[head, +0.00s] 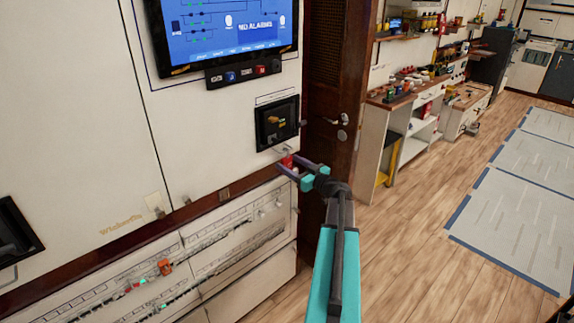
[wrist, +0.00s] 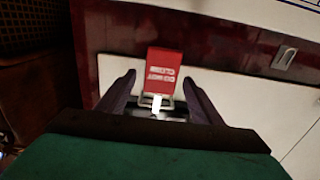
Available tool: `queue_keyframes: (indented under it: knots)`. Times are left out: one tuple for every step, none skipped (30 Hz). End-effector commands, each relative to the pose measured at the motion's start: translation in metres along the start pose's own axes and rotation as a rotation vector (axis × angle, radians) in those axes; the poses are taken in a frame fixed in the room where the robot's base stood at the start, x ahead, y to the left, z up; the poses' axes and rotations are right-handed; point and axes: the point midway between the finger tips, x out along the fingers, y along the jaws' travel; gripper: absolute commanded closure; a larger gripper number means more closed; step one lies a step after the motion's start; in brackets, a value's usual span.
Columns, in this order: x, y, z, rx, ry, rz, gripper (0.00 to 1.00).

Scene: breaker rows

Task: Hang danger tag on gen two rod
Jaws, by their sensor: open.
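A red danger tag (wrist: 164,68) with white lettering, upside down in the wrist view, sits between the spread fingers of my gripper (wrist: 159,84). The fingers stand apart from its sides. A metal loop or bracket (wrist: 157,102) is at the tag's lower end in that view; I cannot tell whether the tag hangs on it. In the head view, my gripper (head: 294,171) is at the cabinet front below a black recessed switch (head: 277,123), and a bit of the red tag (head: 287,160) shows beside the fingers. I cannot make out which rod is gen two.
A screen (head: 225,30) is mounted above on the white cabinet. Breaker rows (head: 165,285) run along the lower panel, with an orange-red item (head: 165,267) on them. A dark wooden door (head: 338,85) is just right of my gripper.

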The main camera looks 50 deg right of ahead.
Motion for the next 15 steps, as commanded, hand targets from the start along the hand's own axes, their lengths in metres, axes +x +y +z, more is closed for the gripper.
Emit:
queue_keyframes:
  knots:
    - [-0.008, -0.001, 0.002, -0.001, 0.000, 0.001, 0.40]
    - [-0.012, -0.001, 0.002, -0.001, 0.000, 0.001, 0.40]
    - [-0.018, -0.001, 0.002, 0.000, 0.000, 0.002, 0.40]
    - [-0.023, -0.001, 0.002, 0.000, 0.000, 0.002, 0.40]
    - [-0.027, -0.001, 0.003, 0.001, 0.000, 0.002, 0.40]
    - [-0.033, -0.001, 0.003, 0.001, 0.000, 0.002, 0.40]
    - [-0.037, -0.001, 0.003, 0.001, 0.000, 0.002, 0.40]
    - [-0.042, -0.001, 0.003, 0.001, 0.001, 0.002, 0.40]
    - [-0.048, -0.001, 0.003, 0.000, 0.001, 0.002, 0.40]
    - [-0.053, -0.001, 0.003, 0.000, 0.001, 0.002, 0.40]
    - [-0.058, -0.001, 0.002, 0.000, 0.000, 0.002, 0.40]
    - [-0.064, -0.001, 0.002, 0.000, 0.000, 0.002, 0.40]
    - [-0.069, -0.001, 0.002, 0.000, 0.000, 0.002, 0.40]
    - [-0.073, -0.001, 0.002, 0.000, 0.000, 0.002, 0.40]
    - [-0.080, -0.001, 0.002, 0.000, 0.000, 0.002, 0.40]
